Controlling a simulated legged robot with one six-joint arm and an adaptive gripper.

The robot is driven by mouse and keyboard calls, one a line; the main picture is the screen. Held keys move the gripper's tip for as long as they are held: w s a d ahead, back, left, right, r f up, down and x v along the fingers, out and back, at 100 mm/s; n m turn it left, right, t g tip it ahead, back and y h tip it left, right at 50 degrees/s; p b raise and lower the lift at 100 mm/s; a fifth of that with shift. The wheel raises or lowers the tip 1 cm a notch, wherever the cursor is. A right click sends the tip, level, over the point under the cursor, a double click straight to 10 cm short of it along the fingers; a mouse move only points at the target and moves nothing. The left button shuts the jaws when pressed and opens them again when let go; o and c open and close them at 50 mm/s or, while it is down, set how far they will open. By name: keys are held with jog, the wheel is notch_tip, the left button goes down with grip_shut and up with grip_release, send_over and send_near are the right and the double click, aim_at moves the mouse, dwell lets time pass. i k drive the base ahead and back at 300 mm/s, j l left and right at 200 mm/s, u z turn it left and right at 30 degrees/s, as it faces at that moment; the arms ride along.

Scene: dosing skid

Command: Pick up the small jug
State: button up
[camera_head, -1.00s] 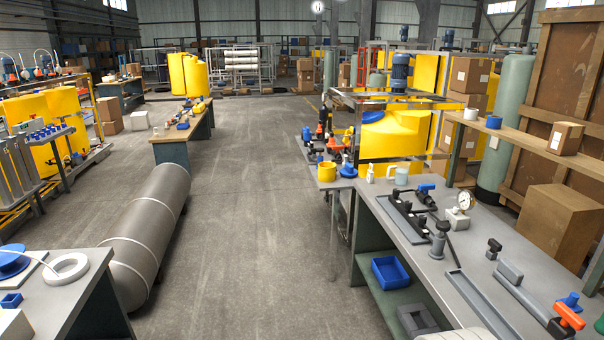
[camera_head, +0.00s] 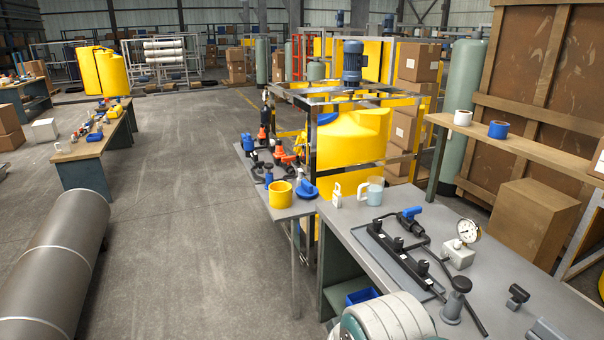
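A small pale jug (camera_head: 374,191) with a side handle stands upright at the far left end of the grey workbench (camera_head: 445,213). Its handle points left, toward a white padlock-like item (camera_head: 337,195). The jug looks part see-through, with bluish-grey lower down; I cannot tell if it holds liquid. Nothing touches it. A rounded pale grey-green part at the bottom edge looks like my own arm. My gripper's fingers do not show.
A black manifold (camera_head: 398,252) with a blue-handled valve and a pressure gauge (camera_head: 467,231) lie right of the jug. A yellow cup (camera_head: 280,194) and blue funnel-like piece (camera_head: 306,190) stand on a lower side table. Open floor (camera_head: 190,240) lies left.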

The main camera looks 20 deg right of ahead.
aim_at(375, 185)
jog(key=i+z, duration=0.15)
jog(key=i, duration=0.6)
jog(key=i+j+z, duration=0.1)
jog(key=i, duration=0.6)
jog(key=i+j+z, duration=0.2)
jog(key=i+z, duration=0.15)
jog(key=i+j+z, duration=0.7)
jog(key=i+l, duration=0.05)
